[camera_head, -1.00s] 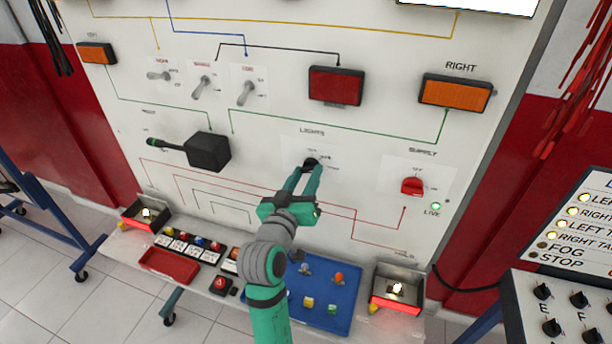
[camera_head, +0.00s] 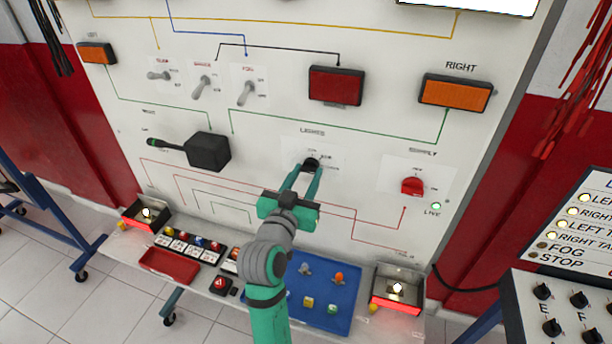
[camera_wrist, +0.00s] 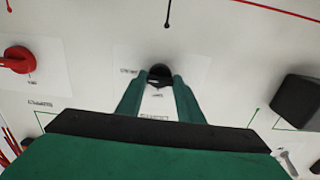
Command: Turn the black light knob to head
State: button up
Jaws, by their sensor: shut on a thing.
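The black light knob (camera_head: 311,164) sits on a white plate under the LIGHTS label on the upright panel. My gripper (camera_head: 307,174) reaches up to it from below, its two green fingers shut on the knob's sides. In the wrist view the black knob (camera_wrist: 160,76) shows between the fingertips (camera_wrist: 161,82). Small labels stand around the knob, but they are too blurred to read surely. The exact setting of the knob's pointer is hard to tell.
A red supply knob (camera_head: 412,186) is to the right, with a lit green LIVE lamp (camera_head: 436,206). A black box with a stalk (camera_head: 208,151) juts out at left. Below are a blue tray (camera_head: 345,290), a red tray (camera_head: 169,264) and two lit lamp boxes (camera_head: 398,290).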

jog(key=o, duration=1.1)
jog(key=shift+c, duration=0.2)
jog(key=shift+s, duration=0.1)
jog(key=v, duration=1)
jog(key=shift+s, duration=0.3)
